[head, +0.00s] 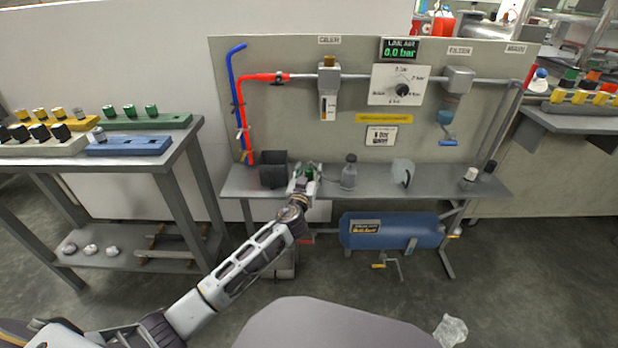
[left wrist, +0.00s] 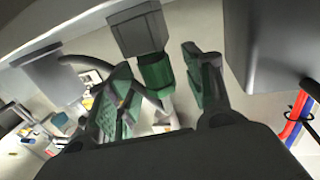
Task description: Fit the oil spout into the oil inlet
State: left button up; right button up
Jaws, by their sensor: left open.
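My left gripper (head: 304,172) is open at the bench, right of the dark bin. In the left wrist view, its green-padded fingers (left wrist: 160,88) stand on either side of a part with a dark grey block (left wrist: 138,34) and a green collar (left wrist: 155,72); whether they touch it is unclear. A grey bottle (head: 349,173) stands upright to the gripper's right and appears in the left wrist view (left wrist: 50,78) with a thin side piece, perhaps the oil spout. A grey unit (head: 458,80) with a blue-grey bowl is on the panel; I cannot make out an oil inlet. My right gripper is not in view.
The dark bin (head: 272,169) stands close left of the gripper. A pale jug (head: 402,173) and small bottles (head: 469,178) are farther right on the bench (head: 325,188). A blue tank (head: 392,232) sits below. Crumpled clear film (head: 451,330) shows at lower right.

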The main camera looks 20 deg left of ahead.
pick_arm(q)
jog(key=shift+w, duration=0.25)
dwell(0.3)
jog(key=c, duration=1)
